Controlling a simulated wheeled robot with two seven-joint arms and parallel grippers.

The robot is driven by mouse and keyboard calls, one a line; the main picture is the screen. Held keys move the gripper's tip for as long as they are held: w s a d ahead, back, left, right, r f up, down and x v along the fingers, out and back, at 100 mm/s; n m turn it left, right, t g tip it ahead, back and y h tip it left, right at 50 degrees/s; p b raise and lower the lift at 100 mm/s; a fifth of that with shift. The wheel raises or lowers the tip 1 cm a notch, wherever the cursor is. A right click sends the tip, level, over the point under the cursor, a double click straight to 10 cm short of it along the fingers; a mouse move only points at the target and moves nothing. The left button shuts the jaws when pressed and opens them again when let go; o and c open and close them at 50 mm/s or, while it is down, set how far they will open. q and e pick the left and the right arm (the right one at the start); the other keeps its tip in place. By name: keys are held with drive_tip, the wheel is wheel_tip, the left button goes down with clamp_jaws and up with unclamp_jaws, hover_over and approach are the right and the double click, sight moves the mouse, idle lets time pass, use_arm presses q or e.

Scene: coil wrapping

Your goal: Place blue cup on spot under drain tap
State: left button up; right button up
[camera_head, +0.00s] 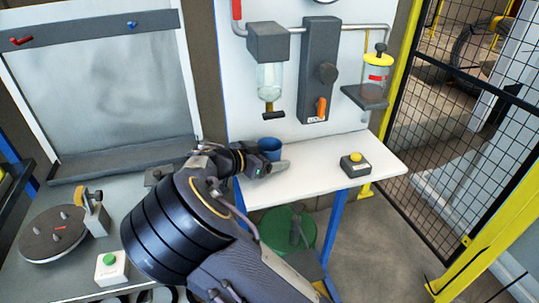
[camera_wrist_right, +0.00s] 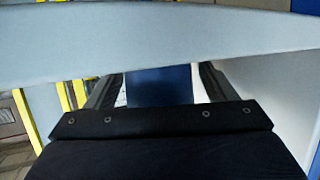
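The blue cup (camera_head: 268,147) stands on the white table (camera_head: 330,160), near its left end. A glass vessel (camera_head: 270,80) with a drain tap (camera_head: 272,114) hangs on the wall panel above the cup. My right gripper (camera_head: 276,167) is at the cup's near side and hides its lower part. In the right wrist view a blue surface (camera_wrist_right: 160,85), likely the cup, lies between the two dark fingers, with gaps on both sides. The fingers look open. The spot under the tap cannot be made out. My left gripper is not in view.
A yellow-button box (camera_head: 355,164) stands right of the cup. A yellow-lidded container (camera_head: 375,78) and a grey valve panel (camera_head: 320,75) hang above. A bench with a round plate (camera_head: 52,234) is at left. A mesh fence (camera_head: 465,130) stands at right. The table's right end is clear.

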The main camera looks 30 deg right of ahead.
drive_tip(key=shift+r, duration=0.1)
drive_tip(key=b+v, duration=0.1)
drive_tip(key=v, duration=1.1)
